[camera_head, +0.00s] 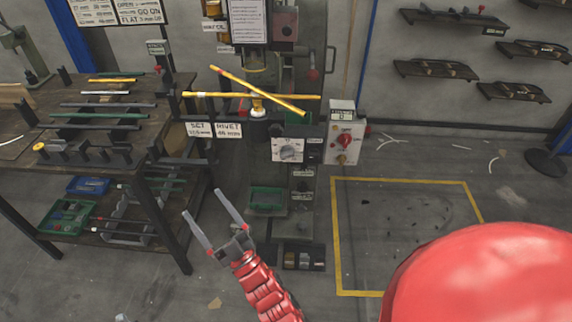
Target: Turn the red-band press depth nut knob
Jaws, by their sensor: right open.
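A press (303,75) stands against the wall in the middle of the head view. Crossed yellow rods (280,100) lie across its front, above a pale round part (258,108). A white panel with a round grey dial knob (289,150) sits on its lower front. A grey box to its right carries a red knob (345,140). I cannot tell which of these is the depth nut knob, and no red band is clear. My right gripper (203,202) is open and empty, below and left of the dial, apart from the press. My left gripper is not in view.
A workbench (150,190) with rods on racks stands at the left, with green and blue bins on its lower shelf. A green tray (267,199) sits low on the press. Yellow floor tape (400,181) marks an open area at right. Shelves (437,69) hang on the wall.

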